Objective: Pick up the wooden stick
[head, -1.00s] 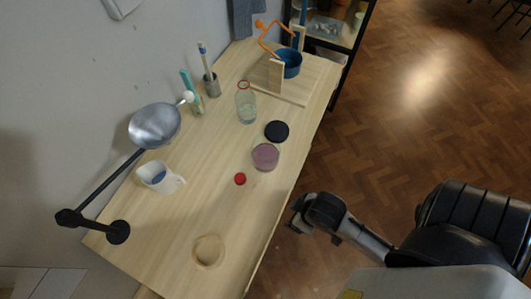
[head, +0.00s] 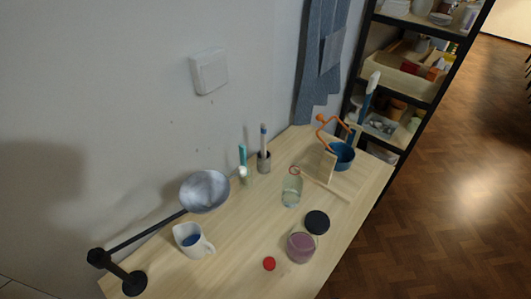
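A pale stick with a dark blue upper end (head: 263,142) stands upright in a small grey cup (head: 264,166) near the wall side of the table. It looks like the wooden stick, but it is too small to be sure of its material. Its lower end is hidden in the cup. Neither of my grippers shows in the head view now.
Left of the cup stands a teal item (head: 243,155). A lamp (head: 205,191) and a white mug (head: 190,239) are at left. A glass bottle (head: 291,188), black disc (head: 317,222), purple jar (head: 301,247), red cap (head: 269,264) and blue pot (head: 342,156) share the table.

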